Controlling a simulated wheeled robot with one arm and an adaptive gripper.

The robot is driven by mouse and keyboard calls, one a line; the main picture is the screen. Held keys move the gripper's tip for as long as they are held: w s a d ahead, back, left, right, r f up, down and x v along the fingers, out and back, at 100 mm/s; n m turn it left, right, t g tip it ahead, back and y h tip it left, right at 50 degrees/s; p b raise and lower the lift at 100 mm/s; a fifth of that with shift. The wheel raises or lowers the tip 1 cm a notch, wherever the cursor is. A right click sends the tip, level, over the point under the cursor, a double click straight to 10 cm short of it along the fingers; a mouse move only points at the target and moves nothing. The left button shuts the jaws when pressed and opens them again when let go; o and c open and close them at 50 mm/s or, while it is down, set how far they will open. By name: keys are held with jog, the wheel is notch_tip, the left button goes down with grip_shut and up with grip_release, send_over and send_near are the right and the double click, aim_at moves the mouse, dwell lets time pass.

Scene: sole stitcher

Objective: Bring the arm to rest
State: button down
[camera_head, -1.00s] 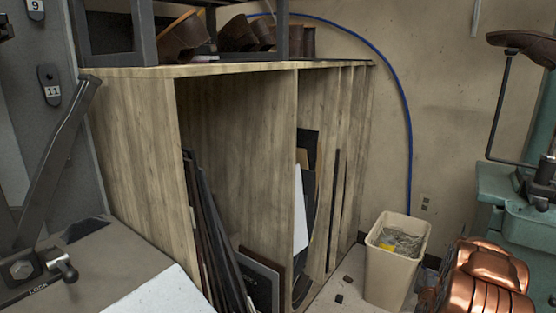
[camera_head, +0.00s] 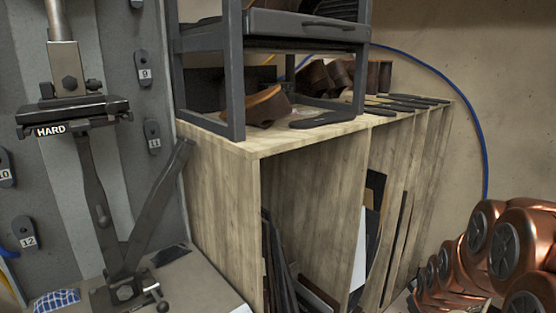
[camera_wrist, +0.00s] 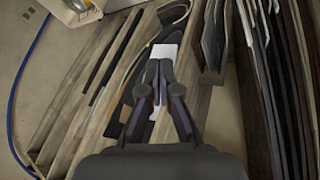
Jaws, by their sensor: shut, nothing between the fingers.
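My gripper (camera_wrist: 159,68) shows in the wrist view with its two dark fingers together, shut and empty. In that view it hangs over the wooden shelf unit (camera_wrist: 110,85) with its upright dark and white sheets. In the head view my copper-coloured arm (camera_head: 500,250) fills the lower right corner, and the gripper itself is out of that picture.
The wooden cabinet (camera_head: 225,205) stands in the middle of the head view, with a dark metal rack (camera_head: 238,75) and brown leather pieces (camera_head: 258,106) on top. A grey machine with a lever (camera_head: 155,215) stands at left. A blue hose (camera_head: 472,120) runs along the wall.

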jog(key=s+a+r+m+g+p, duration=0.1)
jog(key=s+a+r+p, duration=0.3)
jog(key=s, duration=0.6)
jog(key=s+a+r+m+g+y+p, duration=0.1)
jog(key=s+a+r+g+p, duration=0.3)
jog(key=s+a+r, duration=0.4)
jog(key=s+a+r+m+g+y+p, duration=0.1)
jog(key=s+a+r+p, duration=0.4)
jog(key=s+r, duration=0.5)
jog(key=s+a+g, duration=0.1)
jog(key=s, duration=0.2)
jog(key=shift+s+r+m+g, duration=0.25)
jog(key=shift+m+g, duration=0.05)
jog(key=shift+g, duration=0.1)
